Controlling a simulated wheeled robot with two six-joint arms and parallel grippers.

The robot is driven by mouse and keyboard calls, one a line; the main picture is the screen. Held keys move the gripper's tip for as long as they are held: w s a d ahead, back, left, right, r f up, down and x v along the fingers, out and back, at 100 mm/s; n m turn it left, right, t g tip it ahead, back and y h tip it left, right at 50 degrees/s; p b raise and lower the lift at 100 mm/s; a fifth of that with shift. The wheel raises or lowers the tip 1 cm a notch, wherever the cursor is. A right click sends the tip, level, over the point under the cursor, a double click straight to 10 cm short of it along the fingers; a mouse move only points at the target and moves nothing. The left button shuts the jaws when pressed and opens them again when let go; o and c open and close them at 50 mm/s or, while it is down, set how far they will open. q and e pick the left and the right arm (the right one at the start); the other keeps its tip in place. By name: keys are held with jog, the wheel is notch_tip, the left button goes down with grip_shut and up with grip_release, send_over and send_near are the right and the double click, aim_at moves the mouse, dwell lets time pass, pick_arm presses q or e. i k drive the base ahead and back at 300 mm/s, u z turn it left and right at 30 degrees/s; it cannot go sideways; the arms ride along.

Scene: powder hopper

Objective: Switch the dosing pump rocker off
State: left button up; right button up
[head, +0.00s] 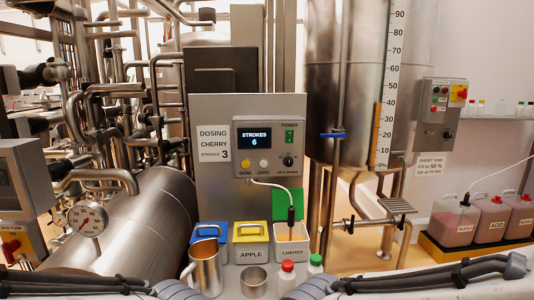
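The dosing pump panel (268,149) is a grey box on the cabinet in the middle of the head view. Its power rocker (290,136) is a small green switch under the word POWER, at the panel's upper right. Which side of it is pressed is too small to tell. The display (255,139) is lit and reads STROKES 6. Below are a yellow DOSE button (246,162), a white ZERO button (264,163) and a black knob (288,161). Parts of my arms cross the bottom edge, well below the panel; no gripper fingertips show.
A sign (214,144) reads DOSING CHERRY STROKES 3. A white tube runs from the panel into the CHERRY container (292,250). The APPLE container (250,255), a steel jug (206,268), a steel cup (254,282) and red-capped (287,266) and green-capped (315,263) bottles stand in front.

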aim_at(289, 132)
jog(key=z, duration=0.9)
jog(key=i, duration=1.15)
jog(key=u, duration=0.9)
